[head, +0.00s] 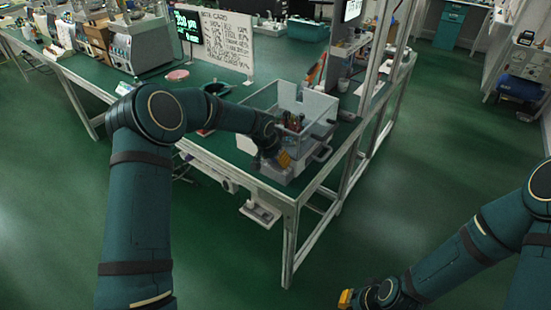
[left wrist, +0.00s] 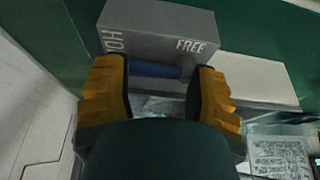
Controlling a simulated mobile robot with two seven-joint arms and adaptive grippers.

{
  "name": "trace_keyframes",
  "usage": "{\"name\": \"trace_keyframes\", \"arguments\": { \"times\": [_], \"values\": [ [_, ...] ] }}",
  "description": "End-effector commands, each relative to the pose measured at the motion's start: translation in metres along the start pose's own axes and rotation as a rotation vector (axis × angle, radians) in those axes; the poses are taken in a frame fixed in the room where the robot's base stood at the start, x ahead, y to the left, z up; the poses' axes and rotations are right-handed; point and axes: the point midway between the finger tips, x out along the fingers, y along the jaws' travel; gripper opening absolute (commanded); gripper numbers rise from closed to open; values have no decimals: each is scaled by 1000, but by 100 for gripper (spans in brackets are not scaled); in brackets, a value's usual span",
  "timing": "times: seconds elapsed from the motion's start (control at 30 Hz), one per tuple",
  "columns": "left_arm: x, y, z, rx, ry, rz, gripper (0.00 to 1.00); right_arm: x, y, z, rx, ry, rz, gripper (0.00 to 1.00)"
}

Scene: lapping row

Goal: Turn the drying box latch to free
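The drying box (head: 300,104) is a pale, open-topped box on the green bench. In the left wrist view its grey latch block (left wrist: 160,30) reads HOLD at the left and FREE at the upper right. A dark blue latch lever (left wrist: 153,70) lies nearly level below the words, with a rounded grey end at its right under FREE. My left gripper (left wrist: 160,95) is open, one yellow finger at each side of the lever; contact cannot be told. In the head view it (head: 284,160) is at the box's front. My right gripper (head: 346,298) hangs low, away from the bench, its opening unclear.
Tools with coloured handles (head: 293,122) stand in the box. A white written board (head: 227,42) stands behind on the bench (head: 215,72). A metal frame post (head: 372,60) rises right of the box. The green floor (head: 440,130) at the right is clear.

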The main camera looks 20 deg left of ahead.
Motion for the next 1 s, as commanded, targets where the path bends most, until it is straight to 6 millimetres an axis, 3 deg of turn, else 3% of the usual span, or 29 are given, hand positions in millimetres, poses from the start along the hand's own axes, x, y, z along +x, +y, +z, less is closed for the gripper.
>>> {"name": "trace_keyframes", "arguments": {
  "times": [0.27,0.6,1.0],
  "values": [
    [1,2,2,14,-5,12,23,-3,-1,0,0,-1,0,0],
    [-2,1,8,237,-7,109,22,-27,-10,2,2,-12,-1,0],
    [-1,1,12,371,-7,165,21,-32,-12,3,2,-17,-1,0]
  ]
}}
